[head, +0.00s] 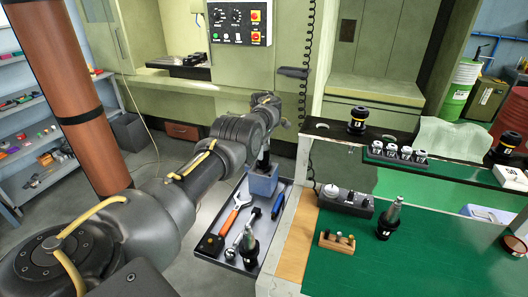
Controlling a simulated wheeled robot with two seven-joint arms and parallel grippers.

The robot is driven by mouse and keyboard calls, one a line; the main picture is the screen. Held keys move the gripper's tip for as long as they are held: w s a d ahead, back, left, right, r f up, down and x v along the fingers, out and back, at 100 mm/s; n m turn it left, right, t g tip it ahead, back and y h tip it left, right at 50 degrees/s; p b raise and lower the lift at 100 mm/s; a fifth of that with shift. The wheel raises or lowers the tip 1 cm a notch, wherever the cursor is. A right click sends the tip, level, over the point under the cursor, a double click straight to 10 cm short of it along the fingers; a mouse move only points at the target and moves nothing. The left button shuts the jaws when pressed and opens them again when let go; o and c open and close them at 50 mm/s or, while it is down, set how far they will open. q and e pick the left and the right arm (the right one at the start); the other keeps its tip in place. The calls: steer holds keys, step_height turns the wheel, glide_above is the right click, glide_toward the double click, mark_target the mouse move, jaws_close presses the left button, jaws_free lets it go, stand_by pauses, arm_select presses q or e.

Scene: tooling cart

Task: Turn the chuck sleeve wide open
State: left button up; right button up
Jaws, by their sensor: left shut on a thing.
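A blue block (263,182) stands at the far end of a dark tray on the cart's left side. My left arm reaches in from the left, and my left gripper (265,158) points down just above the block. It is shut on the chuck sleeve at the top of the block, which is mostly hidden by the gripper and wrist. How far the sleeve is turned cannot be seen. My right gripper is not in view.
The tray (215,258) holds an orange-handled wrench (236,212), a blue-handled tool (278,206) and a dark tool holder (249,246). Right of it, the green mat (430,250) carries another holder (389,217) and a wooden rack (337,242). The mat's front middle is clear.

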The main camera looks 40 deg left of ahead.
arm_select(q)
steer(key=shift+n, duration=0.4)
steer(key=o, duration=1)
steer(key=shift+r, duration=0.1)
step_height(320, 180, up, 11)
steer(key=shift+f+b, duration=0.15)
steer(key=shift+b, duration=1)
